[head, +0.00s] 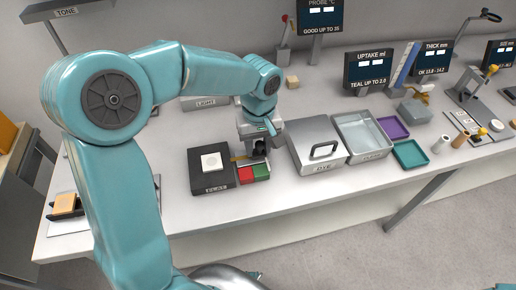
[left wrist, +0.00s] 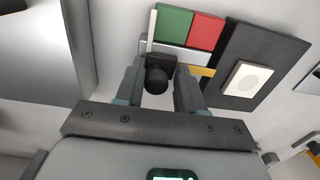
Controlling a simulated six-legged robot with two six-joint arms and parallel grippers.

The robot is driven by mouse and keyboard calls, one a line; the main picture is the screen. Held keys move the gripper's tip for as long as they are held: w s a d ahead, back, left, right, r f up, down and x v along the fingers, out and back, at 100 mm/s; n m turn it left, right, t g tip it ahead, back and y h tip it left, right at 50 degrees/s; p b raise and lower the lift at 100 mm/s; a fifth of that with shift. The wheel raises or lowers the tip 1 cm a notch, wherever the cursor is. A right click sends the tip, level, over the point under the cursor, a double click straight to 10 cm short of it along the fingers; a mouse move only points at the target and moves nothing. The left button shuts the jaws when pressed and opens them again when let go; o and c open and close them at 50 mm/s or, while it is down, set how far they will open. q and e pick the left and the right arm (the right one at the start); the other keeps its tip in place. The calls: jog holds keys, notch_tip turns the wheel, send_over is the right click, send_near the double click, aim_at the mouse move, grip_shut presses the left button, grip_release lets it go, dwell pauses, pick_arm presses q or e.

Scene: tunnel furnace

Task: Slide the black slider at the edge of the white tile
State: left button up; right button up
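The white tile (head: 212,161) lies on a black box (head: 222,186) in the head view; it also shows at the right of the left wrist view (left wrist: 248,84). A black round knob (left wrist: 156,80), which looks like the slider, stands beside the black box. My left gripper (left wrist: 160,84) is open, with one finger on each side of the knob; whether either finger touches it is not clear. In the head view my left gripper (head: 256,152) is just right of the black box and mostly hides the knob. My right gripper is not in view.
A green square (head: 261,171) and a red square (head: 246,174) lie right of the box. A yellow strip (left wrist: 201,72) is near the knob. A grey lidded case (head: 316,143) and a tray of liquid (head: 361,133) stand to the right.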

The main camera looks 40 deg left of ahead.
aim_at(258, 144)
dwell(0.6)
pick_arm(q)
jog(key=shift+w, duration=0.1)
jog(key=o, duration=1.4)
jog(key=shift+d, duration=0.1)
jog(key=shift+o, duration=0.2)
notch_tip(258, 144, up, 7)
jog(key=p, duration=0.5)
jog(key=shift+r+p, duration=0.1)
jog(key=shift+p, duration=0.2)
